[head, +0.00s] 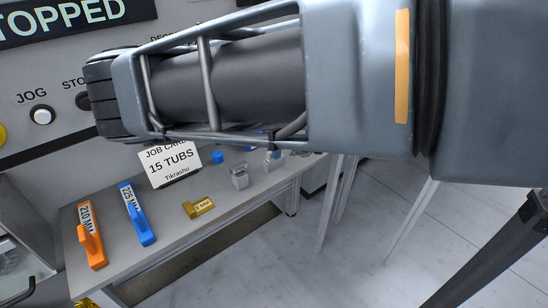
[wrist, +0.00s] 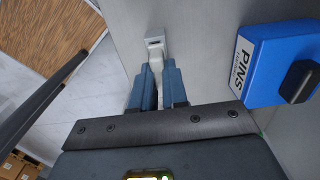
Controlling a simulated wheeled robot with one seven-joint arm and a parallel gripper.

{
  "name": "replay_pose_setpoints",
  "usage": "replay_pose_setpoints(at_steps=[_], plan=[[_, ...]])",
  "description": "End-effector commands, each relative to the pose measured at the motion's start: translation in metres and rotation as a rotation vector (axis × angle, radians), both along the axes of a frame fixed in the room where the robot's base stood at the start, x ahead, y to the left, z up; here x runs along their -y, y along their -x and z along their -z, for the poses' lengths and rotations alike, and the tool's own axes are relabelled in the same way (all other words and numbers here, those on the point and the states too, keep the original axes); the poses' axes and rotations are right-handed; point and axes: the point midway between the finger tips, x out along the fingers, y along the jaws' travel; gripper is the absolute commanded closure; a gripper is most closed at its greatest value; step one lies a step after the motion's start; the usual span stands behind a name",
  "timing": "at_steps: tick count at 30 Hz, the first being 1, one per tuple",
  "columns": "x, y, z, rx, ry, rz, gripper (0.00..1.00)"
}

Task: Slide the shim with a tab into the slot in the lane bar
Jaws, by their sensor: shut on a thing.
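My gripper (wrist: 157,95) is shut on a pale grey piece (wrist: 155,68), which looks like a shim with a tab. Its narrow part lies between the blue-grey fingers, and a wider block end with a dark mark points away from me. In the head view my arm hides most of the gripper, and only a small part (head: 272,152) shows over the table. A gold piece marked 2 MM (head: 199,208) lies near the table's front edge. A small grey block (head: 239,178) stands right of it. I cannot make out the lane bar or its slot.
A blue PINS box (wrist: 270,70) with a black knob is close right of my gripper. Orange 210 MM (head: 92,240) and blue 225 MM (head: 137,215) pieces lie at the table's left.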

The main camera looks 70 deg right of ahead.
Motion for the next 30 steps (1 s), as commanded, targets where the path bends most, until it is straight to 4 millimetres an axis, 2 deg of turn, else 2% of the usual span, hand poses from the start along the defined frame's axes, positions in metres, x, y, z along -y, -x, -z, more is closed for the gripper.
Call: replay_pose_setpoints(at_steps=[30], plan=[[0.0, 0.0, -0.011, 0.0, 0.0, 0.0, 1.0]])
